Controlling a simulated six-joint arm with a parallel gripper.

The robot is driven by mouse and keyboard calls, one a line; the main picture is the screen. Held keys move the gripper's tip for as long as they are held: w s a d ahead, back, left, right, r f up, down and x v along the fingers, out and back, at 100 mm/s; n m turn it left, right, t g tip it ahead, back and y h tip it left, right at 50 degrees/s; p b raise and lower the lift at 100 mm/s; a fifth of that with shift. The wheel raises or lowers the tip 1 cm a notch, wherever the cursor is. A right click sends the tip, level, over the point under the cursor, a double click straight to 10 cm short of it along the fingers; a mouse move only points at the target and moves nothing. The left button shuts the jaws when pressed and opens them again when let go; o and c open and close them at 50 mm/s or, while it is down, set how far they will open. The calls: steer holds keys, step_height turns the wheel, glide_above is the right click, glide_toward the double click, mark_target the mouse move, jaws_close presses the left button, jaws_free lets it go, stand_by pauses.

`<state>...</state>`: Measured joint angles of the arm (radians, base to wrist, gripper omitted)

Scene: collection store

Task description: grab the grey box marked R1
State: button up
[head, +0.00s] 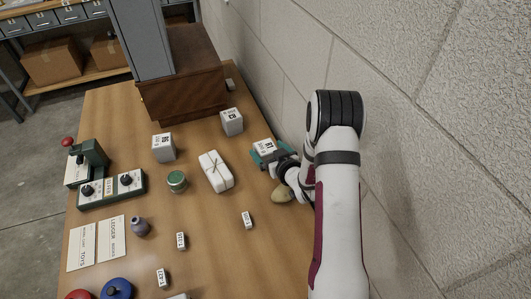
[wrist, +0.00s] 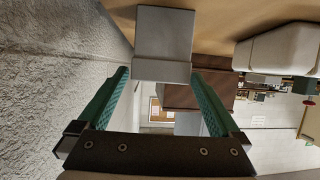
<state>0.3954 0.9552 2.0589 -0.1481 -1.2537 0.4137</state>
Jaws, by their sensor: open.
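In the wrist view the box (wrist: 163,35) shows plain grey faces, centred between the tips of my open gripper (wrist: 160,74).
Two similar labelled grey boxes stand left, one nearer (head: 163,148) and one farther (head: 231,122). A white tied parcel (head: 215,172) lies between. A tan rounded object (head: 282,193) is just below my gripper. The block wall (head: 270,75) is close on the right.

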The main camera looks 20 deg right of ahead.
steer(key=shift+x, duration=1.15)
jaws_close()
